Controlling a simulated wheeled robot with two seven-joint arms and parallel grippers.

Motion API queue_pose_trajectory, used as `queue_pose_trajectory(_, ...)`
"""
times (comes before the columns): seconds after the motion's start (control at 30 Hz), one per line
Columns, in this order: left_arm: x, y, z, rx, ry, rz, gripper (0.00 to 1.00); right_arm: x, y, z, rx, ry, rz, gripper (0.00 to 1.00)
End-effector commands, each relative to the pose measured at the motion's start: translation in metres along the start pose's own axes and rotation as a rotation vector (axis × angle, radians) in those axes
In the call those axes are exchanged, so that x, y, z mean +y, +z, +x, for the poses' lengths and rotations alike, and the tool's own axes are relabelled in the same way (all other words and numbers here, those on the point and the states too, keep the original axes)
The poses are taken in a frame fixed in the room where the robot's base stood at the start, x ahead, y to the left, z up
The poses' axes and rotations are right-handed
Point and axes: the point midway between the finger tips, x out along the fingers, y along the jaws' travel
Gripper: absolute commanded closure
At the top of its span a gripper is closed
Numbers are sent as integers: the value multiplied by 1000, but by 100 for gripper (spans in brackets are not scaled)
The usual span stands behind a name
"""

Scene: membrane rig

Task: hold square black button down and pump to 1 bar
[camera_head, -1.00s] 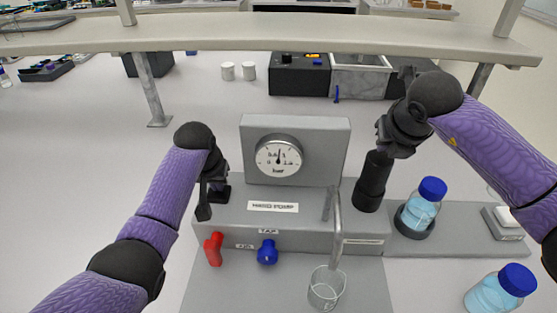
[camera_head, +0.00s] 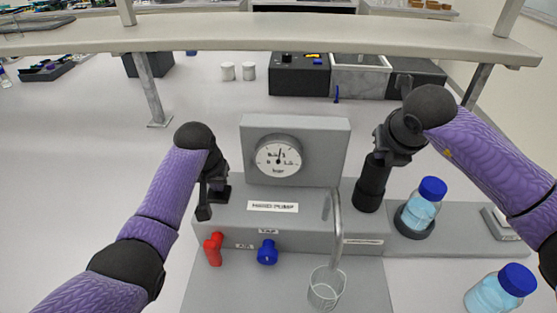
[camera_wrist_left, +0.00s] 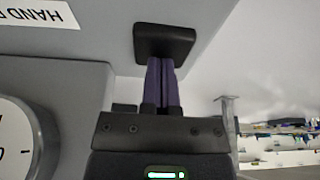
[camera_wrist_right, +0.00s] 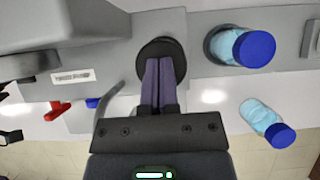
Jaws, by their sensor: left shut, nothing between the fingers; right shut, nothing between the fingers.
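The square black button (camera_wrist_left: 165,40) is on the left end of the grey hand pump housing (camera_head: 285,225). My left gripper (camera_wrist_left: 162,62) is shut, with its fingertips against the button as far as the left wrist view shows; in the head view the contact is mostly hidden. The black cylindrical pump handle (camera_head: 371,185) stands upright on the right of the housing. My right gripper (camera_wrist_right: 161,62) is shut, its fingertips over the handle's round top (camera_wrist_right: 162,46), apparently touching it. The bar gauge (camera_head: 278,157) has its needle pointing about straight up; its figures are blurred.
A red tap (camera_head: 213,248) and a blue tap (camera_head: 267,252) sit on the front. A bent tube (camera_head: 336,230) runs down above a glass beaker (camera_head: 326,288). A blue-capped bottle (camera_head: 421,205) stands in a holder, another bottle (camera_head: 500,290) nearer. A shelf (camera_head: 290,32) crosses behind.

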Motion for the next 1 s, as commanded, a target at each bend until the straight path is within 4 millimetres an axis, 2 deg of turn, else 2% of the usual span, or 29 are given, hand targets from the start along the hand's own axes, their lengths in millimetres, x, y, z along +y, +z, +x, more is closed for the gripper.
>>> queue_pose_trajectory(0.63,0,4,4,-14,-1,0,100,0,-12,19,3,-1,0,100)
queue_pose_trajectory(0.77,0,4,4,-14,-1,0,100,0,-8,13,2,-1,0,100)
queue_pose_trajectory(1.0,0,4,4,-14,-1,0,100,0,7,-11,0,0,0,100)
